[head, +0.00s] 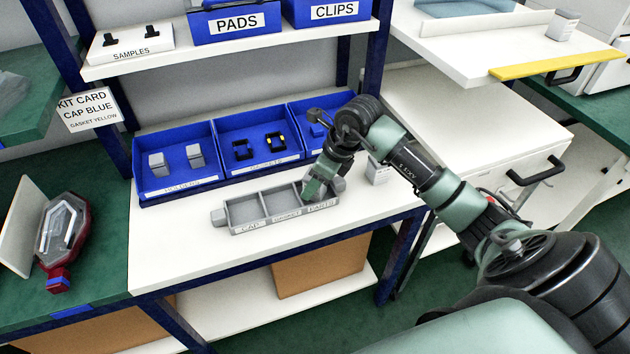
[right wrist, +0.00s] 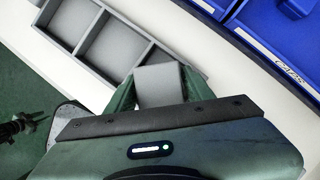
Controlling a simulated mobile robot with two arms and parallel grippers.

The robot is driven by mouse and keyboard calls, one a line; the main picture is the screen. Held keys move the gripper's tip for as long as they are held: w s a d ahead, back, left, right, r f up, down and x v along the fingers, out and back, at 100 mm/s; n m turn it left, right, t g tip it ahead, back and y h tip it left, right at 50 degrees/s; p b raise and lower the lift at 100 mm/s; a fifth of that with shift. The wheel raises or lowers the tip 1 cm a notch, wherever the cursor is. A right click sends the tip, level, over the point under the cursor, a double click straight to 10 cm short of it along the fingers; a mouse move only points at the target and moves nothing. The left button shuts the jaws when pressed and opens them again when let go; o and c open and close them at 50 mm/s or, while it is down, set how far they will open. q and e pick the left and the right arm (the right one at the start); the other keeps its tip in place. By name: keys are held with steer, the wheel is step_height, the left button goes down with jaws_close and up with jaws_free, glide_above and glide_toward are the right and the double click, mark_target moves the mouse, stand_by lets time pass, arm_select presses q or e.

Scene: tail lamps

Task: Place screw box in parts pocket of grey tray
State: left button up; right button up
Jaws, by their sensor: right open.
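The grey tray (head: 262,225) lies on the white bench, with pockets labelled CAP, GASKET and PARTS. It also shows in the right wrist view (right wrist: 92,40), where the two pockets in plain sight are empty. My right gripper (head: 315,192) points down at the PARTS pocket and hides most of it. In the right wrist view its green fingers (right wrist: 155,92) stand open on either side of a small grey box (right wrist: 160,85), apparently the screw box, at that pocket. I cannot tell whether the fingers touch it. My left gripper is out of view.
Blue bins (head: 176,190) line the back of the bench. A small white labelled carton (head: 378,172) stands right of the tray, close to my right arm. A red-rimmed lamp (head: 62,232) lies on the green surface at left. Bench left of the tray is clear.

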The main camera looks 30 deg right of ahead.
steer(key=shift+s+d+r, duration=0.15)
steer(key=shift+r, duration=0.35)
steer(key=b+v, duration=0.1)
steer(key=v, duration=1)
